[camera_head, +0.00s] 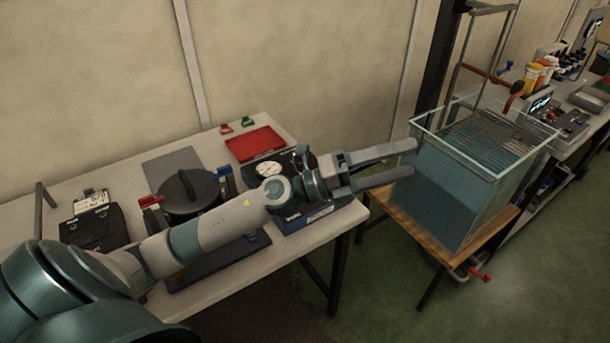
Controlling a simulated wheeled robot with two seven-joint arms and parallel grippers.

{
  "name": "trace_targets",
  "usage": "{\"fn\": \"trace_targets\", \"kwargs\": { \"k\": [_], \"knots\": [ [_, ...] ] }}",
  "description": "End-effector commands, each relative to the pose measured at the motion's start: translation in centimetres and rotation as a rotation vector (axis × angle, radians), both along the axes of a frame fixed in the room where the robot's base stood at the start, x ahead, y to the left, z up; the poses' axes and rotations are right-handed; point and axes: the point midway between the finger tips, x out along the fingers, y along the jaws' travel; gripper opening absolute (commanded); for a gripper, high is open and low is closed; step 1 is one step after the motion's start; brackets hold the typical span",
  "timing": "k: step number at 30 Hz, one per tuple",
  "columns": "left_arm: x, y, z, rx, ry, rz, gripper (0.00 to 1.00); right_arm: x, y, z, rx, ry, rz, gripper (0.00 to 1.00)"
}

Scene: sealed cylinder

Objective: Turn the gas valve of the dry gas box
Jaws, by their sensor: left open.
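My left gripper (412,160) is open and empty. Its two fingers point right, and their tips appear close to the left wall of a glass tank (452,160) holding bluish liquid; I cannot tell whether they touch it. A dark box with a round white gauge (268,168) stands on the white table, partly hidden behind my left wrist. I cannot tell for sure that it is the dry gas box, and no valve on it shows clearly. A red handle-like part (513,97) and a blue one (500,71) show on the piping over the tank. My right gripper is not in view.
The tank stands on a wooden-topped stand (412,222), apart from the white table (98,188). A black round lidded pot (188,190), a red tray (254,143) and a black case (92,230) stand on the table. A cluttered bench (590,122) is at the far right.

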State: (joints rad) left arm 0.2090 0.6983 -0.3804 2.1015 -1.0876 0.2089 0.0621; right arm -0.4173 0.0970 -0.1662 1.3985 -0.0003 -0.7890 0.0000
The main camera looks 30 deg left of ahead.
Motion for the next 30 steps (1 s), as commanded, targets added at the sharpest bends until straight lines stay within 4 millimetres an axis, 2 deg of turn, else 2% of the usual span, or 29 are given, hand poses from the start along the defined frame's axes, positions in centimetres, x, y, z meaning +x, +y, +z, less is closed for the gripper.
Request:
{"fn": "trace_targets", "kwargs": {
  "k": [1, 4, 8, 11, 14, 15, 18, 22, 24, 26, 30],
  "knots": [
    [0.1, -0.3, -0.2, 0.106, -0.041, -0.043, 0.69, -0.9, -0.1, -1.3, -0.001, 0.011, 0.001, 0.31],
    [0.2, -0.4, -1.8, 0.331, -0.096, -0.129, 0.69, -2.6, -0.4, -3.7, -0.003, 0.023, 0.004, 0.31],
    [0.7, 1.6, -4.6, 0.634, -0.126, -0.216, 0.69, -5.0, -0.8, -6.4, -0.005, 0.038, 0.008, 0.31],
    [1.5, 5.0, -6.8, 0.87, -0.115, -0.26, 0.69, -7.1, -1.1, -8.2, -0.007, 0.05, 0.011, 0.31],
    [2.4, 9.9, -8.5, 1.105, -0.067, -0.286, 0.69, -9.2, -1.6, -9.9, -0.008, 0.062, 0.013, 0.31],
    [2.8, 12.3, -9.0, 1.196, -0.038, -0.289, 0.69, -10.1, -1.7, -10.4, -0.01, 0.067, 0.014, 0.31],
    [3.2, 18.2, -9.5, 1.396, 0.05, -0.287, 0.69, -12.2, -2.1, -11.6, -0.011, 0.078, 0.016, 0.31],
    [3.1, 24.9, -9.1, 1.582, 0.17, -0.27, 0.69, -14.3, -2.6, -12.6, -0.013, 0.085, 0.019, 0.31],
    [2.9, 27.3, -8.7, 1.643, 0.22, -0.262, 0.69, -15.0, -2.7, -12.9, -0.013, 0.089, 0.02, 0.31],
    [2.7, 28.8, -8.4, 1.678, 0.25, -0.254, 0.69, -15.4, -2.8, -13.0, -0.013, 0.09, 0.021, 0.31],
    [2.5, 30.0, -8.3, 1.708, 0.28, -0.25, 0.69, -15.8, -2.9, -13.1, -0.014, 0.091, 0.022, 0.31]
  ]
}}
